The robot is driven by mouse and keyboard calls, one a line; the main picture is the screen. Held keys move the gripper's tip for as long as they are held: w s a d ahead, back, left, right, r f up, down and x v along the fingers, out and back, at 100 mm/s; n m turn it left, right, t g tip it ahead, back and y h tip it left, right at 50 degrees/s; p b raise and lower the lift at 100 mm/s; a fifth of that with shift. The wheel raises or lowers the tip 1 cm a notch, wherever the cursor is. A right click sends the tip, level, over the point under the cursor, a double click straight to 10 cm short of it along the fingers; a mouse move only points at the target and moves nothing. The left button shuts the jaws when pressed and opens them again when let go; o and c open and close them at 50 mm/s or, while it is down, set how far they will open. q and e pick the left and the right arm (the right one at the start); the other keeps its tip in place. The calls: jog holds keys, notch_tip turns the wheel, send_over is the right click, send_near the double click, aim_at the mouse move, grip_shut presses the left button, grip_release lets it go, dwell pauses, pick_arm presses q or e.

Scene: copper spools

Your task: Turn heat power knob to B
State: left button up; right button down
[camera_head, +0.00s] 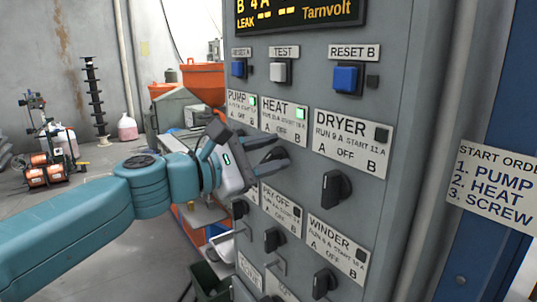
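The HEAT label (284,122), marked A, OFF and B with a lit green lamp, is on the grey control panel. My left gripper (268,155) reaches in from the left, with its dark fingers at the panel just below this label. The heat knob lies at the fingers and is largely hidden by them, so I cannot tell its setting or whether the fingers grip it. The fingertips look apart, with dark shapes between them that are hard to separate. My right gripper is not in view.
The DRYER knob (335,188) sticks out right of my gripper. The PAY OFF knob (272,240) and WINDER knob (324,282) are below. The PUMP label (242,107) has a lit green lamp. A start-order sign (497,184) reads pump, heat, screw.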

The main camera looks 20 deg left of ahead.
pick_arm(q)
jog(key=shift+w, duration=0.1)
jog(key=b+v, duration=0.3)
jog(key=v, duration=1.3)
jog(key=shift+s+a, duration=0.1)
jog(key=shift+s, duration=0.15)
